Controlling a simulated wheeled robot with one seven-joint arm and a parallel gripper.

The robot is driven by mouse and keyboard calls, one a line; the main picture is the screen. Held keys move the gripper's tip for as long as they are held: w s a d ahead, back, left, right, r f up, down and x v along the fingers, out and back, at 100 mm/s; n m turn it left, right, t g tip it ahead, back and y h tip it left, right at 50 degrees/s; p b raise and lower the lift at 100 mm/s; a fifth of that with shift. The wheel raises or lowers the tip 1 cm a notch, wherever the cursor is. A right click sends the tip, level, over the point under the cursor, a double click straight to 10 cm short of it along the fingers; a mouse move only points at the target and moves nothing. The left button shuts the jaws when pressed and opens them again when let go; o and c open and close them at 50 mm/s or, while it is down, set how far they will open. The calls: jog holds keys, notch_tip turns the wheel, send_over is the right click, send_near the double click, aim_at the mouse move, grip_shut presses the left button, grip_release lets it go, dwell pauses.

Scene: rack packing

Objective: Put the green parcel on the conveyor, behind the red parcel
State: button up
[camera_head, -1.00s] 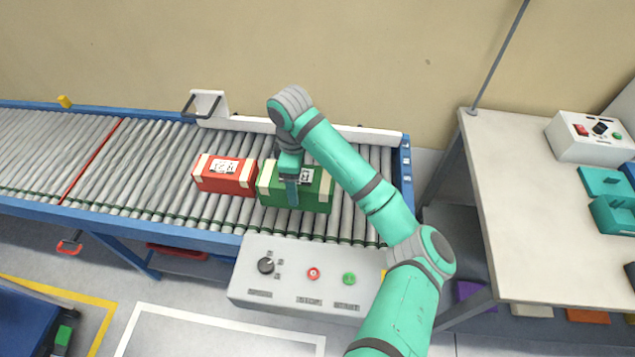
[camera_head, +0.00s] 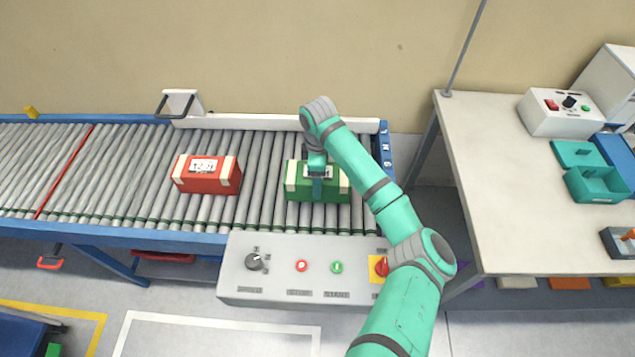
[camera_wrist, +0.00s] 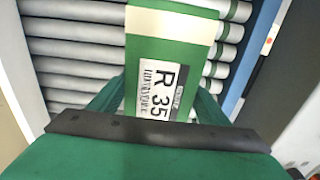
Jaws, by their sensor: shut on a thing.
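The green parcel (camera_head: 334,189) has cream bands and a white label. It is at the right end of the roller conveyor (camera_head: 262,180), and I cannot tell whether it rests on the rollers or hangs just above them. My gripper (camera_head: 317,185) is shut on it from above. In the wrist view the green parcel (camera_wrist: 148,55) shows its label reading "R 35" between my fingers. The red parcel (camera_head: 208,176), also with cream bands and a label, sits on the rollers to the left, with a clear gap between the two.
A control panel (camera_head: 270,285) with a knob and red and green buttons stands at the conveyor's front edge. A white-and-grey bracket (camera_head: 183,103) stands at the back rail. A red line (camera_head: 66,170) crosses the rollers at left. A table (camera_head: 520,200) with teal bins is at right.

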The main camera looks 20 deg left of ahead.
jog(key=shift+f, duration=1.4)
jog(key=shift+f, duration=0.15)
jog(key=o, duration=1.5)
jog(key=shift+c, duration=0.2)
notch_tip(320, 180, up, 12)
jog(key=shift+s+r, duration=0.1)
jog(key=shift+r, duration=0.05)
